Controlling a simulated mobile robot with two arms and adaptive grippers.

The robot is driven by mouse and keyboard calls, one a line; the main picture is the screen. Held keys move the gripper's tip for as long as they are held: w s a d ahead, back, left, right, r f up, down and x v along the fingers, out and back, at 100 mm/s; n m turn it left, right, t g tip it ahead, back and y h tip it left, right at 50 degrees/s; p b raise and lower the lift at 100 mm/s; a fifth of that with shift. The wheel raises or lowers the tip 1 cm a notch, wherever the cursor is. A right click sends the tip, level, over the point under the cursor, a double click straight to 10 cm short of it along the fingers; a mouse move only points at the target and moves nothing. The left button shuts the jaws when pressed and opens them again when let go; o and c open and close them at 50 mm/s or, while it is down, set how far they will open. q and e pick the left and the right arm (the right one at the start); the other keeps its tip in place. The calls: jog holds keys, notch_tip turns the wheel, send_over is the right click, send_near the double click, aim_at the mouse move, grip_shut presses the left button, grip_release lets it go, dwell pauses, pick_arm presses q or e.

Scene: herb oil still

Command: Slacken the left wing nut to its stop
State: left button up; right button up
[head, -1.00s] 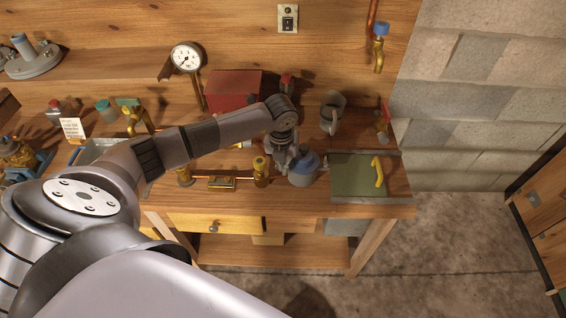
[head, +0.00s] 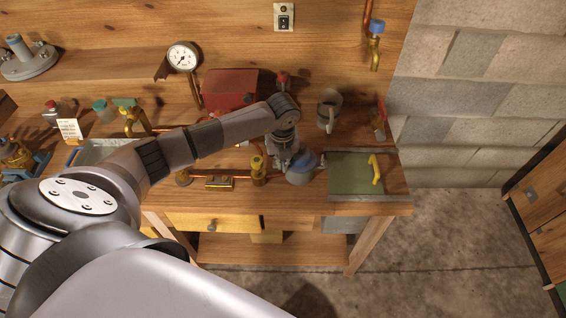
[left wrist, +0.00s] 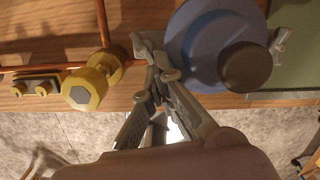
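The still pot (head: 300,176) has a blue lid (head: 306,158) and stands on the bench just left of the green mat. In the left wrist view the lid (left wrist: 203,50) has a dark round knob (left wrist: 246,67). The grey left wing nut (left wrist: 146,48) is at the lid's left edge, partly hidden by my fingers. A right wing nut (left wrist: 279,41) is at the opposite edge. My left gripper (head: 279,163) is at the pot's left side. Its fingertips (left wrist: 156,84) converge on the left wing nut and appear closed on it. My right gripper is out of view.
A brass valve fitting (left wrist: 91,82) with copper pipe lies close left of the fingers. A grey mug (head: 328,110) and red box (head: 228,88) stand behind. The green mat (head: 350,172) with a yellow handle (head: 375,169) is to the right.

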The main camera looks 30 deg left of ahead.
pick_arm(q)
jog(key=o, duration=0.6)
jog(key=shift+w+a+r+y, duration=0.15)
jog(key=shift+w+a+r, duration=0.2)
jog(key=shift+a, duration=0.25)
jog(key=shift+w+a+r+y, duration=0.2)
jog(key=shift+w+a, duration=0.1)
jog(key=shift+a, duration=0.3)
jog(key=shift+o, duration=0.2)
jog(key=shift+d+r, duration=0.1)
jog(key=shift+r, duration=0.35)
notch_tip(320, 180, up, 6)
jog(key=s+d, duration=0.2)
jog(key=shift+d, duration=0.35)
jog(key=shift+d, duration=0.1)
